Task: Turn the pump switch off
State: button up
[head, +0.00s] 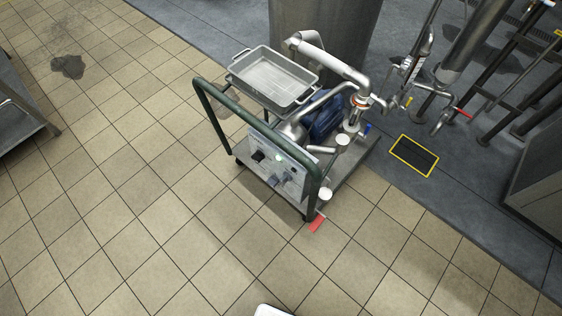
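A pump cart (316,190) with a dark green tube frame stands on the tiled floor, right of the middle in the head view. Its light grey control panel (263,142) faces the lower left. A black switch or knob (258,156) sits at the panel's left. A small green spot, perhaps a lit lamp (279,157), is near the middle. A grey-blue part (273,181) sticks out low on the panel. Which of these is the pump switch, and its position, is too small to tell. A blue motor (325,119) sits behind the panel. My gripper is not in view.
A grey metal tray (272,79) rests on top of the cart. Steel pipes (345,72) run from the cart to a large tank (335,30). A red wedge-like piece (317,222) lies by the front wheel. Tiled floor in front and left is clear. A metal table (22,115) stands far left.

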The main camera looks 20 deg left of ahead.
aim_at(258, 156)
jog(key=j+u, duration=0.35)
jog(key=i+j+u, duration=0.1)
jog(key=j+u, duration=0.25)
jog(key=i+j+u, duration=0.15)
jog(key=j+u, duration=0.2)
